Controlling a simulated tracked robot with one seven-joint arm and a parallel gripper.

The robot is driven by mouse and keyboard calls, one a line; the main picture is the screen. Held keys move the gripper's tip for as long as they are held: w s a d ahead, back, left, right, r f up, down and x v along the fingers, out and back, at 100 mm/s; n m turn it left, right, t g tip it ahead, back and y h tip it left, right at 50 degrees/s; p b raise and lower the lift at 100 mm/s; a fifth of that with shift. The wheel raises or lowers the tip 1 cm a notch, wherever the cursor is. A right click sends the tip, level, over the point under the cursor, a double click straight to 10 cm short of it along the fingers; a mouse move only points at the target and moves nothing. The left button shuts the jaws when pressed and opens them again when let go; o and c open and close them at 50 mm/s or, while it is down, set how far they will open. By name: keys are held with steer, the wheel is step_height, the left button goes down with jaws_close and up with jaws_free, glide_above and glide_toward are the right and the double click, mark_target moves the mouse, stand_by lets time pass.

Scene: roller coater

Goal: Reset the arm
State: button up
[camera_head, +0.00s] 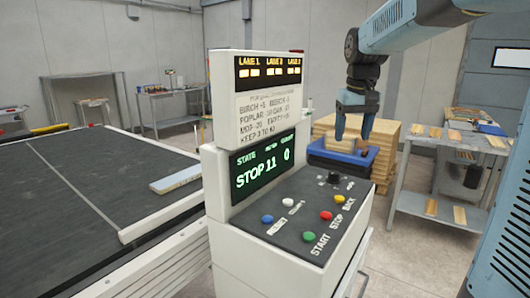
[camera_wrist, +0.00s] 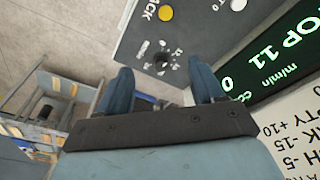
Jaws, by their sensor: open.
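My arm (camera_head: 405,25) reaches in from the upper right in the head view. My gripper (camera_head: 354,138) hangs downward from it, above and behind the control panel (camera_head: 285,232) in the picture, with its two fingers apart and nothing between them. In the wrist view my gripper (camera_wrist: 163,82) is open, its blue fingers apart. The black knob (camera_wrist: 162,62) of the panel shows between and beyond the fingertips; the gripper does not appear to touch it.
The console's green display (camera_head: 262,166) reads STOP, 11 and 0. A conveyor (camera_head: 90,180) with a grey board (camera_head: 176,179) lies left. A blue bin (camera_head: 340,153) stands behind the panel near stacked wood (camera_head: 385,133). A shelf table (camera_head: 440,208) with wood pieces stands right.

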steer(key=s+f+t, duration=0.1)
steer(key=s+f, duration=0.2)
steer(key=s, duration=0.9)
steer(key=s+f+m+t, duration=0.1)
steer(key=s+f, duration=0.3)
steer(key=s, duration=0.8)
steer(key=shift+s+t, duration=0.15)
steer(key=shift+t, duration=0.65)
